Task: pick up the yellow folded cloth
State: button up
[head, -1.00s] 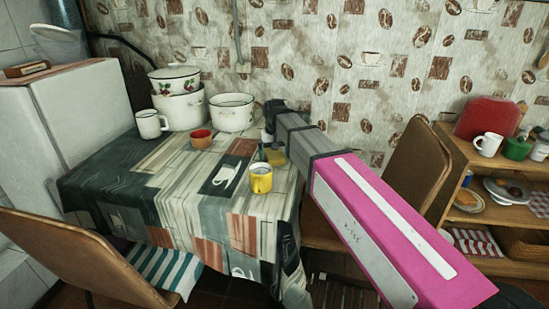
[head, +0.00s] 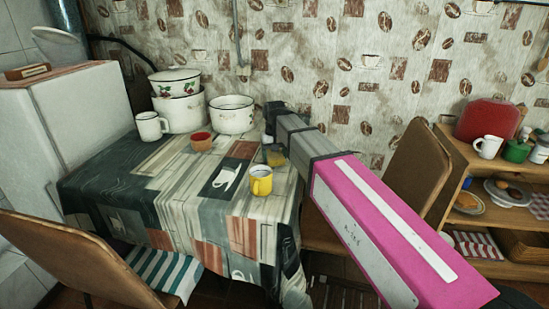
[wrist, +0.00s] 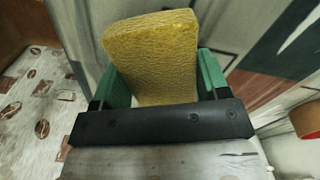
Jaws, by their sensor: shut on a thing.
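The yellow folded cloth (wrist: 150,55) stands between the two green fingers of my gripper (wrist: 158,78) in the wrist view. The fingers press on its left and right sides, and its lower part is hidden by the dark gripper body. In the head view a small part of the cloth (head: 276,158) shows at the right side of the table, at the end of my arm, just behind the yellow mug (head: 261,181). I cannot tell whether the cloth touches the table.
The patterned table (head: 170,200) also holds a red-brown bowl (head: 201,142), a white mug (head: 150,126), a white pot (head: 231,115) and stacked pots (head: 178,105). A chair (head: 415,170) and a shelf (head: 465,215) stand to the right. The table's front left is clear.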

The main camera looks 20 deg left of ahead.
notch_tip(320, 180, up, 3)
jog(key=shift+f, duration=0.2)
jog(key=s+a+r, duration=0.2)
jog(key=s+r, duration=0.5)
jog(key=s, duration=0.4)
jog(key=shift+s+a+r, duration=0.15)
jog(key=shift+a, duration=0.25)
